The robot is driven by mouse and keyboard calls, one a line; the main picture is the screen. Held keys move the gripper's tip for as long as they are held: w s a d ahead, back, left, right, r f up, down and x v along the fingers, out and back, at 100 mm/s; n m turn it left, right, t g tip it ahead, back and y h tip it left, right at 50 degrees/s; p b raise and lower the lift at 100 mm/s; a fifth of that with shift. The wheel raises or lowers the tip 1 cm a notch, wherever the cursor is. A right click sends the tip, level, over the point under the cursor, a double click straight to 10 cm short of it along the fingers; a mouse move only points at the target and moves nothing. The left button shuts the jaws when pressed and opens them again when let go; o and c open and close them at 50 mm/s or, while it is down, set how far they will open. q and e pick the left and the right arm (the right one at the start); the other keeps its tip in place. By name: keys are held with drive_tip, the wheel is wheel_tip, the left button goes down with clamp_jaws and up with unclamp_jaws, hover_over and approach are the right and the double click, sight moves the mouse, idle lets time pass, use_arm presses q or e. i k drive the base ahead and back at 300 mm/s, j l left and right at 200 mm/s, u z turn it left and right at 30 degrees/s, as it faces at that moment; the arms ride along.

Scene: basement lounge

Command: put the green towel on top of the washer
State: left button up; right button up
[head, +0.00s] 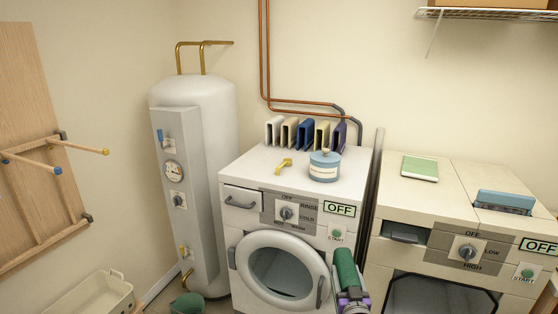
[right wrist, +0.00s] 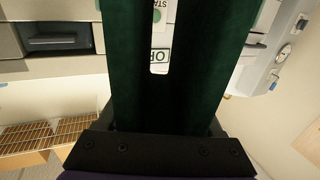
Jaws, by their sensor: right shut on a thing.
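The washer (head: 230,215) is the white machine with a round front door, left of the other machine. Its top (head: 255,165) carries a few things, with bare patches between them. The green towel (head: 345,268) is rolled or folded and stands upright in my right gripper (head: 352,298), in front of the washer's right front side and below its top. My right gripper is shut on the towel. In the right wrist view the dark green towel (right wrist: 205,70) fills the middle, with a gap showing part of the washer's labels. My left gripper is not in view.
A second machine (head: 420,195) at right carries a green book (head: 420,168). A water heater (head: 215,120) stands at left. A wire shelf (head: 490,14) hangs upper right.

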sight(252, 165)
drive_tip(key=i+j+u, duration=0.2)
drive_tip(key=j+u, duration=0.25)
drive_tip(key=i+j+u, duration=0.2)
drive_tip(key=u, duration=0.2)
drive_tip(key=i+j+z, duration=0.15)
drive_tip(key=i+j, duration=0.6)
drive_tip(key=i+j+z, duration=0.25)
drive_tip(key=j+z, duration=0.25)
drive_tip(key=i+j+z, duration=0.1)
drive_tip(key=j+z, duration=0.15)
